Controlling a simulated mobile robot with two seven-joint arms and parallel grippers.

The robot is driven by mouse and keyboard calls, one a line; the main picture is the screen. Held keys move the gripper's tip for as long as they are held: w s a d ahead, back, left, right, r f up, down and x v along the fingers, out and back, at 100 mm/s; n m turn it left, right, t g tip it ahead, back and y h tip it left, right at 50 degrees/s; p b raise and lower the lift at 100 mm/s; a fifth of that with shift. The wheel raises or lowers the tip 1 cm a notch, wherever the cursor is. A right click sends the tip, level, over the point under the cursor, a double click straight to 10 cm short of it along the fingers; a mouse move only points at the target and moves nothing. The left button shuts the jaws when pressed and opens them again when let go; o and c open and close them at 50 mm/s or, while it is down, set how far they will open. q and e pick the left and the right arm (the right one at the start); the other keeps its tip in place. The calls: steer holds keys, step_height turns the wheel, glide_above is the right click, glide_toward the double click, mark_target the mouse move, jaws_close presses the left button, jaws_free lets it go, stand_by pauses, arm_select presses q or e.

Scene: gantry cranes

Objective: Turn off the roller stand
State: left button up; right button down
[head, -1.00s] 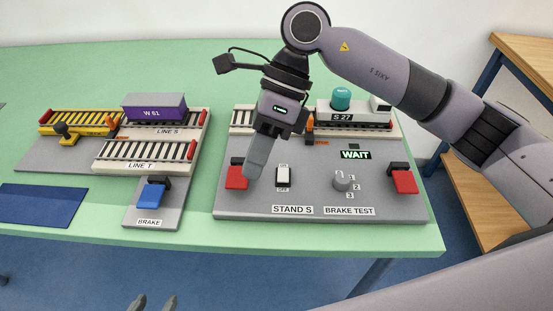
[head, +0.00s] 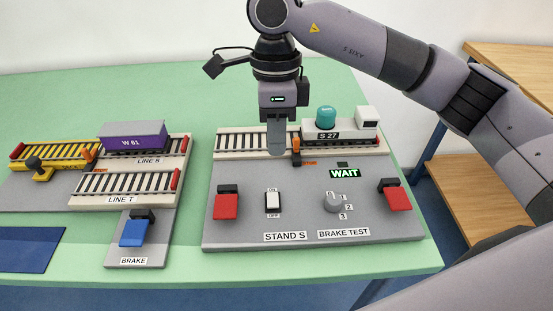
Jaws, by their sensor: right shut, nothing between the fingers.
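The roller stand is a grey panel (head: 295,218) labelled STAND S and BRAKE TEST. On it is a white rocker switch (head: 273,202) marked ON at the top and OFF at the bottom; I cannot tell surely which side is pressed. To its right is a grey dial (head: 332,203) with numbered positions. A small display (head: 345,173) reads WAIT in green. My right gripper (head: 277,150) is shut and empty, pointing down above the stand's rail section, behind the switch and apart from it. My left gripper is out of view.
Red levers (head: 226,206) and (head: 397,198) flank the panel. Wagon S 27 (head: 345,132) with a teal load stands on the rail behind, near an orange stop (head: 296,152). At left are purple wagon W 61 (head: 133,136), line T (head: 125,185) and a blue brake lever (head: 133,232).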

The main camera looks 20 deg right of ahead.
mark_target(277, 206)
steer(key=f, duration=0.4)
steer(key=s+f, duration=0.1)
steer(key=f, duration=0.7)
steer(key=shift+s+a+p, duration=0.25)
steer(key=shift+s+p, duration=0.05)
steer(key=shift+p, duration=0.1)
steer(key=shift+f, duration=0.35)
steer(key=shift+s+f+t+b, duration=0.15)
steer(key=shift+f+t+b, duration=0.15)
steer(key=shift+f+b, duration=0.4)
steer(key=shift+r, duration=0.4)
steer(key=shift+w+d+r, duration=0.15)
steer(key=shift+w+r, duration=0.1)
steer(key=shift+w, duration=0.5)
